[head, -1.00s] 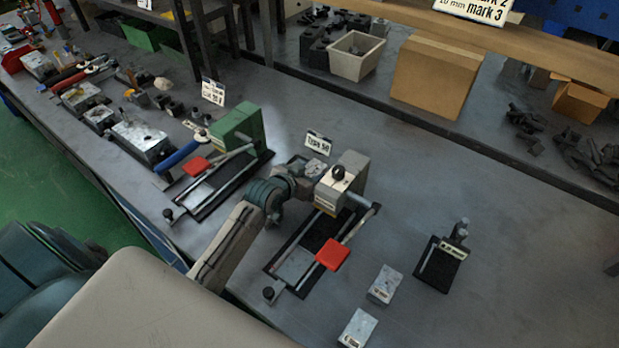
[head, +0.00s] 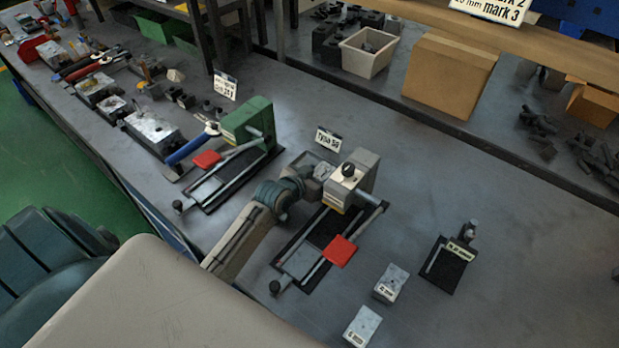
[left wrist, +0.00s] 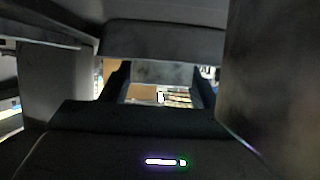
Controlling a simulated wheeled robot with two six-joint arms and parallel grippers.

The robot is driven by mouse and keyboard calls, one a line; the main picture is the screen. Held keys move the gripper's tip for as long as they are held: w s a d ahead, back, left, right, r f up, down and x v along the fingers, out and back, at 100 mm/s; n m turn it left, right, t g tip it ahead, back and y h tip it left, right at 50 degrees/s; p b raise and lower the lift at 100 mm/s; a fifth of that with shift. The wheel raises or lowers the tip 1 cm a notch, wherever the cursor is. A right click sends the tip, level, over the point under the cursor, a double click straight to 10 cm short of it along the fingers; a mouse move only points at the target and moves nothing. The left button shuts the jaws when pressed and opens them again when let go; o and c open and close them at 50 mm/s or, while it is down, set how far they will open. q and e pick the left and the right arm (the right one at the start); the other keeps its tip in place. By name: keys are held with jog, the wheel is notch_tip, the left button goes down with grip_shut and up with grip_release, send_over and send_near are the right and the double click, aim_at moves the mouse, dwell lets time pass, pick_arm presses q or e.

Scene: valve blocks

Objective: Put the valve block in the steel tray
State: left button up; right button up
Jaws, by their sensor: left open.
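My left arm reaches in from the lower left in the head view, and its end with the left gripper (head: 344,192) is at the grey press with the red pad. The fingers cannot be made out there. In the left wrist view the left gripper (left wrist: 160,85) has two dark fingers apart, with only a bright, blurred strip between them. Two pale labelled blocks, one nearer the stand (head: 391,283) and one at the front (head: 362,326), lie apart on the bench. I cannot tell which thing is the valve block, and no steel tray is clearly recognisable. My right gripper is out of view.
A green press (head: 247,122) stands left of my arm. A small black stand (head: 449,265) is at the right. Metal blocks and tools line the far left. A cardboard box (head: 450,75) and a beige bin (head: 368,55) stand at the back. The bench's right middle is clear.

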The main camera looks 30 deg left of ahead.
pick_arm(q)
jog(key=b+v, duration=0.1)
jog(key=v, duration=0.9)
jog(key=shift+s, duration=0.4)
jog(key=shift+s+r, duration=0.35)
jog(key=shift+s, duration=0.1)
